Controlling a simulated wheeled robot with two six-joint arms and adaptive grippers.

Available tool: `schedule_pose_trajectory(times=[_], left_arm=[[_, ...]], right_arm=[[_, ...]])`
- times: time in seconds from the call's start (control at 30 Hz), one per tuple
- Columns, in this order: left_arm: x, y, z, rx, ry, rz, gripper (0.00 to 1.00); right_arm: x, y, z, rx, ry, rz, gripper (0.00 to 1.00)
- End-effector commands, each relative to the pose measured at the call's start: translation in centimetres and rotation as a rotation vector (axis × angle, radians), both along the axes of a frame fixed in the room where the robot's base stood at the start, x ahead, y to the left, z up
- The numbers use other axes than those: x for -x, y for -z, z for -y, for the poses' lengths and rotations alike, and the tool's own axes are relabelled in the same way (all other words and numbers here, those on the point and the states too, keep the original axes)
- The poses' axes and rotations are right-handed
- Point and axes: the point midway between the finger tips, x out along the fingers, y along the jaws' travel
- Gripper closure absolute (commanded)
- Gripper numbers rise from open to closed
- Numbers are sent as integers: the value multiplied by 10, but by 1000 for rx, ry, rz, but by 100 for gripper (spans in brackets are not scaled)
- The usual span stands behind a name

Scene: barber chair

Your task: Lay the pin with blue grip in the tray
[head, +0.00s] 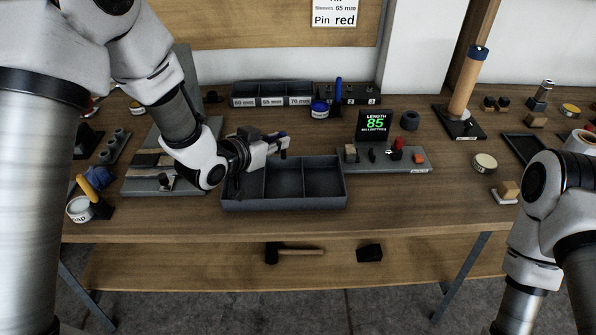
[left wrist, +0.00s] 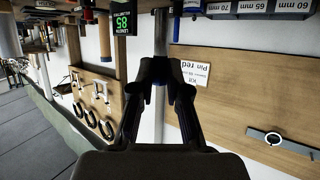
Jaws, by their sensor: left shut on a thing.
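My left gripper (head: 284,143) is shut on a pin with a blue grip (head: 277,134) and holds it above the grey tray (head: 284,204). Only a little of the pin shows past the fingers in the head view. The compartments that show look empty. My right arm is at the lower right, with its gripper out of view.
A sleeve rack (head: 271,100) stands behind the tray. An upright blue-handled item (head: 338,92) stands at the back. A grey board (head: 398,167) with a green "85" display (head: 375,124) is right of the tray. A hammer (head: 290,252) lies on the lower shelf.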

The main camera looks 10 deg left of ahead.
Motion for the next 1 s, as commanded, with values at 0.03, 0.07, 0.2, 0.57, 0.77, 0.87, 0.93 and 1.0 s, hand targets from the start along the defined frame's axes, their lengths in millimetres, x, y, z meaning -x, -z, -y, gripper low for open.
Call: schedule_pose_trajectory(times=[0.03, 0.07, 0.2, 0.57, 0.77, 0.87, 0.93, 1.0], left_arm=[[1, 8, 0, 0, 0, -5, 100], [1, 14, 0, 0, 0, -6, 100], [1, 45, 0, 0, 0, -5, 100], [1, 99, 0, 0, 0, -2, 100], [0, 99, 0, 0, 0, -1, 100], [1, 103, 0, 0, 0, -1, 100], [1, 102, 0, 0, 0, -1, 71], [1, 102, 0, 0, 0, -1, 60]], right_arm=[[0, 0, 0, 0, 0, -1, 22], [0, 0, 0, 0, 0, -1, 22], [1, -1, 0, 0, 0, -2, 22], [0, -3, 0, 0, 0, -1, 22], [0, -2, 0, 0, 0, -1, 22], [0, 1, 0, 0, 0, -1, 22], [0, 0, 0, 0, 0, -1, 22], [0, 0, 0, 0, 0, -1, 22]])
